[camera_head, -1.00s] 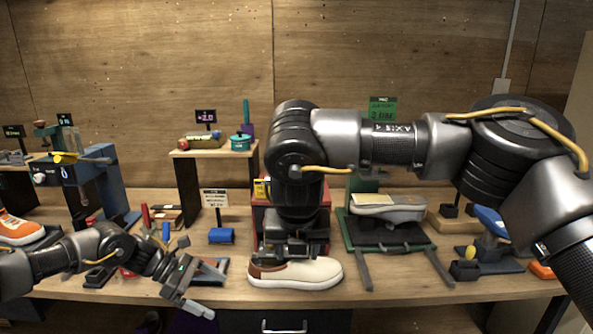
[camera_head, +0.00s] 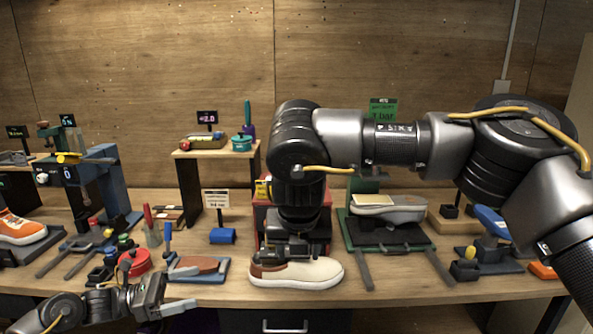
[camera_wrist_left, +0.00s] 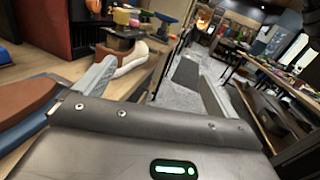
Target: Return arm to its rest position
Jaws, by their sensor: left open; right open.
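My left gripper (camera_head: 182,306) is low at the front edge of the workbench in the head view, open and empty. Its two grey fingers also show spread apart in the left wrist view (camera_wrist_left: 150,85), with the floor between them. My right gripper (camera_head: 290,246) points down over a cream sneaker (camera_head: 305,273) with a brown heel, at the front middle of the bench. Its fingers are largely hidden by the wrist; I cannot tell whether they touch the shoe. The sneaker also shows in the left wrist view (camera_wrist_left: 133,58).
A blue pad with a brown sole-shaped piece (camera_head: 197,266) lies just behind the left gripper. A red round item (camera_head: 134,262) and small bottles stand left of it. An orange sneaker (camera_head: 18,228) is far left.

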